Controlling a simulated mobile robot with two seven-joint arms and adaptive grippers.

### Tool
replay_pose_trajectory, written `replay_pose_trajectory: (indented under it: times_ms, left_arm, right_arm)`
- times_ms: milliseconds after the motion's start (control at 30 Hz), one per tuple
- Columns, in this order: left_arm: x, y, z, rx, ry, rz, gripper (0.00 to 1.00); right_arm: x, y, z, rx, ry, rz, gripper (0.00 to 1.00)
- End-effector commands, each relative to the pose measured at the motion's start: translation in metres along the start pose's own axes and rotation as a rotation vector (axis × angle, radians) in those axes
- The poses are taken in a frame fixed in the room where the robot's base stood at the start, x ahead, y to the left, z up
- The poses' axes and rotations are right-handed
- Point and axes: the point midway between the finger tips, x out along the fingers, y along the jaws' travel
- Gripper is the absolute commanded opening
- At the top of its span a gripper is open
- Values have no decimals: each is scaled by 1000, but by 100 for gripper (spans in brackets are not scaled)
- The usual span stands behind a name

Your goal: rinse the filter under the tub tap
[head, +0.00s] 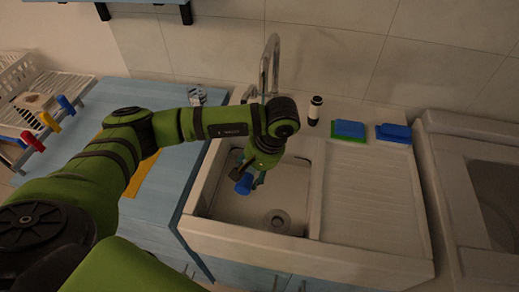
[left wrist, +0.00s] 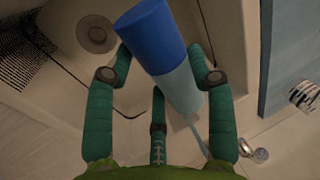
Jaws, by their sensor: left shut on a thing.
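My left gripper (head: 247,183) is shut on a cylinder with a dark blue end and a pale blue body, which looks like the filter (head: 243,185). The filter shows tilted between the green fingers in the left wrist view (left wrist: 160,45). The gripper is over the left part of the white tub (head: 215,240), pointing down. The chrome tap (head: 271,62) rises behind the tub; my forearm hides its lower part and I cannot see its spout outlet or any water clearly. The tub's drain (head: 277,220) is in front of the filter. My right gripper is not in view.
A dark bottle (head: 314,110), a blue-and-green sponge (head: 349,129) and a blue item (head: 393,132) stand along the back rim. The ribbed drainboard (head: 370,190) is clear. A rack (head: 45,95) with coloured handles is far left on the blue counter (head: 165,215).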

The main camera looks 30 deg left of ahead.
Motion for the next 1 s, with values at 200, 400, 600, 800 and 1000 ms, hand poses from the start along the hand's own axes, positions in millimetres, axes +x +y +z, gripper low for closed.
replay_pose_trajectory:
  times_ms: [200,400,600,800,1000]
  left_arm:
    - [0,0,0,0,0,0,22]
    - [-2,-1,1,1,1,0,22]
    - [-13,-10,14,2,1,-1,22]
    - [-23,-18,29,1,0,0,22]
    - [-32,-26,42,1,1,-1,22]
  right_arm:
    - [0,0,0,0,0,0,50]
    - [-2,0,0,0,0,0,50]
    - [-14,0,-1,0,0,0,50]
    - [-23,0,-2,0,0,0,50]
    - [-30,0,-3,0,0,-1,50]
